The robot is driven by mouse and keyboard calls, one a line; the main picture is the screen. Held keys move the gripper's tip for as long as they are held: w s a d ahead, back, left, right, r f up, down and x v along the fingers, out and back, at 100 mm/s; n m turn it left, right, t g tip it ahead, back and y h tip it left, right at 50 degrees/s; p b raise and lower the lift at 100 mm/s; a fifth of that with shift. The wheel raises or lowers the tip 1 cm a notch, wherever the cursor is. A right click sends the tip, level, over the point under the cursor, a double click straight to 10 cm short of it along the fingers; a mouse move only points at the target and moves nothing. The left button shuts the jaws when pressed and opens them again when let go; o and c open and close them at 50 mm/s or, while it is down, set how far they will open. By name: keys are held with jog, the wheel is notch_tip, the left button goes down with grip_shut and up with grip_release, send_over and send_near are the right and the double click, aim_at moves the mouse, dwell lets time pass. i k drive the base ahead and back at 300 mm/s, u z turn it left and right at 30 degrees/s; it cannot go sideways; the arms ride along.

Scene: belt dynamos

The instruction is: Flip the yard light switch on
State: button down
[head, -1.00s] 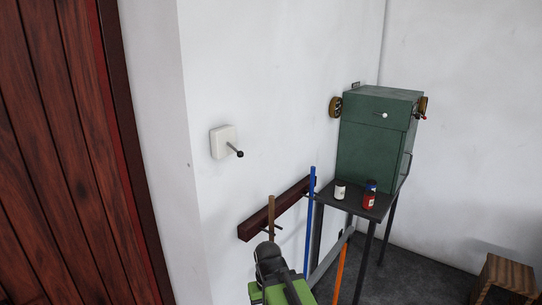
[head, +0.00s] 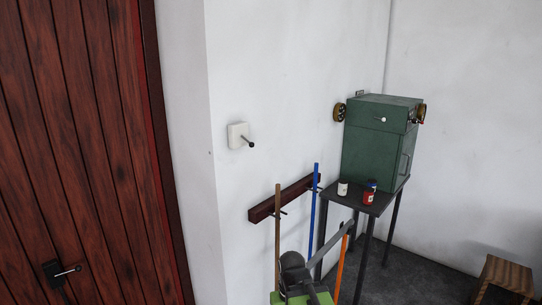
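The switch (head: 238,136) is a white square box on the white wall, left of the middle in the head view. A thin lever with a black knob sticks out of it, pointing right and slightly down towards me. Part of my arm, black and green, shows at the bottom centre, well below the switch and apart from it. I cannot make out my gripper's fingers. Nothing touches the lever.
A wooden door (head: 80,150) with a black handle (head: 60,273) is at left. A dark rack (head: 285,198) with long-handled tools hangs below the switch. A green cabinet (head: 375,150) and several small cans stand on a dark table (head: 352,201). A wooden stool (head: 507,275) is at lower right.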

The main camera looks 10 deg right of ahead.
aim_at(252, 144)
jog(key=u, duration=0.25)
jog(key=i, duration=0.6)
jog(key=u, duration=4.2)
jog(key=i, duration=0.1)
jog(key=z, duration=1.45)
jog(key=k, duration=1)
jog(key=z, duration=0.75)
jog(key=i, duration=0.9)
jog(key=u, duration=0.1)
